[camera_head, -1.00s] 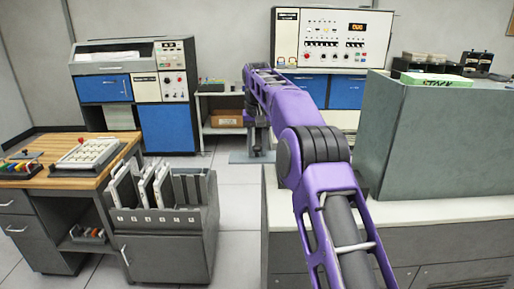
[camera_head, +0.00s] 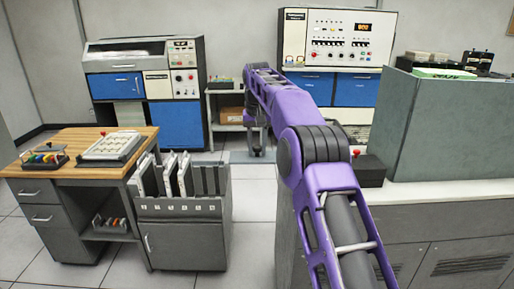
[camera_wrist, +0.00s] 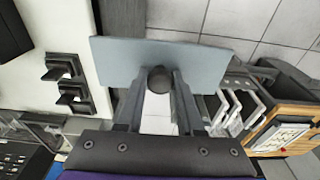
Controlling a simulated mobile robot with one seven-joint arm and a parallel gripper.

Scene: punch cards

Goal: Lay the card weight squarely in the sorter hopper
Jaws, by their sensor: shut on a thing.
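The card weight is a flat blue-grey plate with a round dark knob (camera_wrist: 160,79); its plate (camera_wrist: 205,67) spans the upper middle of the wrist view. My gripper (camera_wrist: 158,84) is shut on the knob, one finger on each side. In the head view my purple arm reaches forward. The plate (camera_head: 243,157) shows below its far end, over the floor gap between the card rack and the right counter. I cannot tell for certain which part is the sorter hopper.
A white-topped counter (camera_head: 430,198) with a large grey cabinet (camera_head: 443,130) stands right, with a dark red-knobbed box (camera_head: 367,170) beside my arm. A grey card rack (camera_head: 185,235) and wooden desk (camera_head: 85,148) stand left. Black fittings (camera_wrist: 66,68) on a pale surface show in the wrist view.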

